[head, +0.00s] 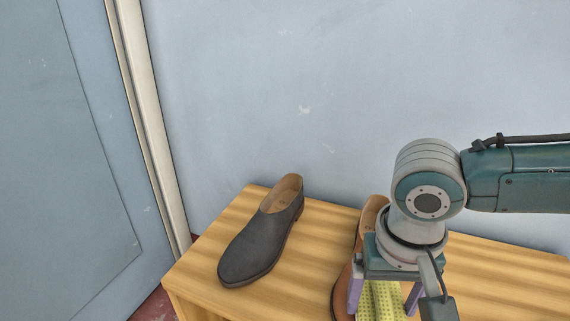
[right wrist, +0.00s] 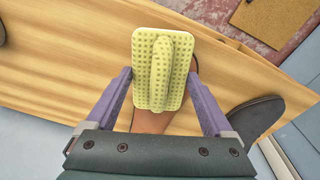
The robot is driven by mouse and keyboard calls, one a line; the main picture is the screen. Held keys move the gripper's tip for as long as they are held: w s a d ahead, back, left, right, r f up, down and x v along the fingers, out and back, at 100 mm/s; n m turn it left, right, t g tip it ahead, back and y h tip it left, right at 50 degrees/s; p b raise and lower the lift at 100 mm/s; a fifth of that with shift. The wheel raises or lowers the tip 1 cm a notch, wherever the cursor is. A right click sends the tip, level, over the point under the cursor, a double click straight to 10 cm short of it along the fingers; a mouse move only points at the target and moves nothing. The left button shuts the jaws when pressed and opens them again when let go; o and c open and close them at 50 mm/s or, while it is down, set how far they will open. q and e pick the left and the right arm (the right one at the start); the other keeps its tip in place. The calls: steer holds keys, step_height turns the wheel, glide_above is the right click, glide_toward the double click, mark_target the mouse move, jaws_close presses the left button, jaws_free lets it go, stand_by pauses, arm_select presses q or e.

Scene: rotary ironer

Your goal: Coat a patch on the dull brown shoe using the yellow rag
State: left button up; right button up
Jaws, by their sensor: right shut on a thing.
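The yellow rag (head: 381,300) is a dotted pad with a raised ridge, seen whole in the right wrist view (right wrist: 143,72). My right gripper (head: 384,296) is shut on it, with a purple finger at each side. The brown shoe (head: 342,297) lies under the gripper and rag on the wooden top, mostly hidden. Its opening (head: 372,213) shows behind my wrist, and a bit of brown (right wrist: 150,122) shows below the rag in the wrist view. I cannot tell whether the rag touches the shoe. My left gripper is not in view.
A dark grey shoe (head: 258,243) stands left of the brown one; it also shows in the wrist view (right wrist: 258,115). Both are on a wooden bench (head: 205,262) against a pale blue wall (head: 300,100). The bench top between the shoes is clear.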

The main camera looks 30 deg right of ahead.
steer(key=shift+s+d, duration=0.15)
steer(key=shift+p, duration=0.45)
steer(key=shift+w+a+f, duration=0.2)
steer(key=shift+w+a, duration=0.7)
steer(key=shift+w, duration=0.05)
steer(key=shift+w+a+r+b, duration=0.1)
steer(key=shift+w+a+b, duration=0.05)
steer(key=shift+w+a, duration=0.6)
steer(key=shift+w+a+r+b, duration=0.15)
steer(key=shift+w+a, duration=0.4)
steer(key=shift+w, duration=0.35)
steer(key=shift+s+f, duration=0.1)
step_height(320, 180, up, 6)
steer(key=p, duration=0.8)
steer(key=shift+s+a, duration=0.15)
steer(key=shift+s, duration=0.05)
